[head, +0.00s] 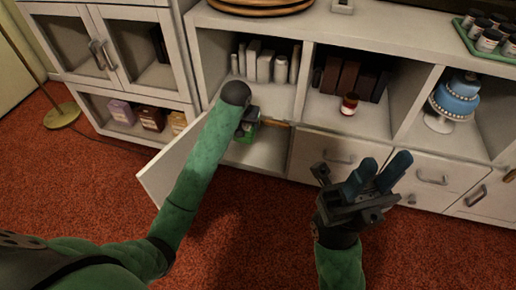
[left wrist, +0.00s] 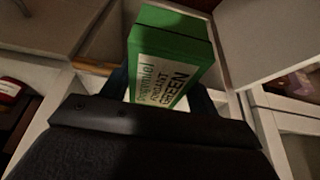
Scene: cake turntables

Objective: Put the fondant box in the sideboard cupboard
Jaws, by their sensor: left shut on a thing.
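The fondant box (left wrist: 170,55) is green with a white label reading "fondant green" in the left wrist view. My left gripper (head: 248,122) is shut on it, and the box also shows as a small green patch in the head view (head: 246,134), mostly hidden by my gripper and forearm. The box is at the opening of the sideboard cupboard (head: 268,152), below the open shelves. The cupboard door (head: 160,178) stands open to the left. I cannot tell whether the box touches the cupboard floor. My right gripper (head: 378,174) is open and empty in front of the closed drawers.
Shelves above hold white containers (head: 265,66), dark books (head: 345,78) and a small red jar (head: 349,104). A blue cake (head: 456,97) stands on the right shelf. A glass-door cabinet (head: 90,45) is at left. The red carpet in front is clear.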

